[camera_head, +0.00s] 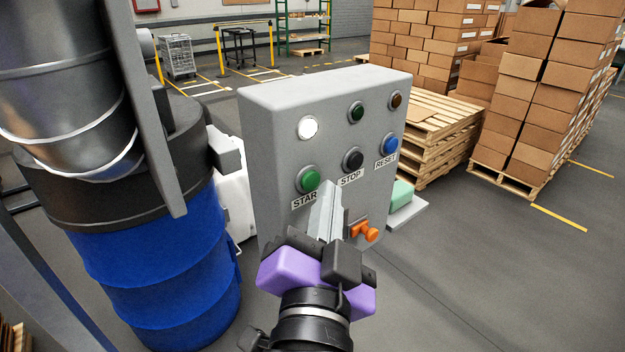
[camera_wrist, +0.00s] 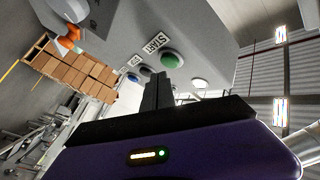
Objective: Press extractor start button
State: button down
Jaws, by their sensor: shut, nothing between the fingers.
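The grey control box (camera_head: 270,130) stands in the middle of the head view. Its green start button (camera_head: 308,180) sits at the lower left of the panel, above a label reading STAR. In the wrist view the green button (camera_wrist: 172,60) is just beyond the fingertips. A black stop button (camera_head: 353,159) and a blue reset button (camera_head: 390,144) are to its right. My gripper (camera_head: 330,190) is shut and empty, its fingers pointing at the panel, with the tips just below and right of the green button. I cannot tell whether they touch the panel. The fingers also show in the wrist view (camera_wrist: 158,84).
A blue drum (camera_head: 170,270) with a dark metal vessel above it stands close on the left. An orange switch (camera_head: 365,231) sticks out low on the box. Pallets (camera_head: 440,135) and stacked cartons (camera_head: 560,85) stand behind on the right. Floor at the front right is clear.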

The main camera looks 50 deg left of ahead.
jog(key=shift+a, duration=0.1)
jog(key=shift+a, duration=0.35)
jog(key=shift+a+b, duration=0.3)
jog(key=shift+a, duration=0.15)
dwell(0.8)
jog(key=shift+d, duration=0.85)
jog(key=shift+s+d+p, duration=0.2)
jog(key=shift+d+p, duration=0.4)
jog(key=shift+d, duration=1.9)
